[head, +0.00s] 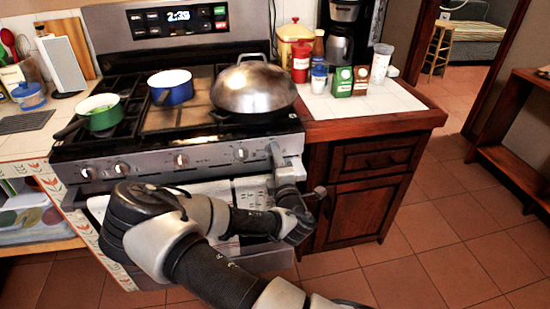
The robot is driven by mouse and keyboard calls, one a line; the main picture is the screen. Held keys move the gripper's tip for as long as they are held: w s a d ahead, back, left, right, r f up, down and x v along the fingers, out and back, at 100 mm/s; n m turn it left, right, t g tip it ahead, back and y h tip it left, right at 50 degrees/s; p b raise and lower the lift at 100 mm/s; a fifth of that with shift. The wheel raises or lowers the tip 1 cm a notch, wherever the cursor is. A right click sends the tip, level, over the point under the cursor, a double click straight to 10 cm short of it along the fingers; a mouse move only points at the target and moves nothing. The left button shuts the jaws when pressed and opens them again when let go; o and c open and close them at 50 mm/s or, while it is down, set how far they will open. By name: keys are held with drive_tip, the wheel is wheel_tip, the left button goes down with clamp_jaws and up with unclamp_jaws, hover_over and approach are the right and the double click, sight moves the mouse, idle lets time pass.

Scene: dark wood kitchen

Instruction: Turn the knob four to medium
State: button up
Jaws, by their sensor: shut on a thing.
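The stove's front panel (205,160) carries a row of knobs. I see a left knob (88,173), a second knob (121,168), a middle knob (181,160) and one farther right (240,153). My gripper (276,154) is at the right end of this panel, to the right of the last visible knob. It is shut on a stove knob there, which its fingers and body hide. The hidden knob's angle cannot be seen, and no number labels are readable.
A green pan (99,114), a blue pot (171,88) and a domed silver wok (254,90) stand on the stove. A towel (252,190) hangs on the oven front behind my arm. The right counter (345,106) holds jars and a coffee maker (345,40). Open floor lies right.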

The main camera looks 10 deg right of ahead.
drive_tip(key=o, duration=1)
drive_tip(key=shift+o, duration=0.2)
drive_tip(key=s+p, duration=0.5)
drive_tip(key=s, duration=1.2)
drive_tip(key=shift+s+p, duration=0.25)
drive_tip(key=shift+p, duration=0.15)
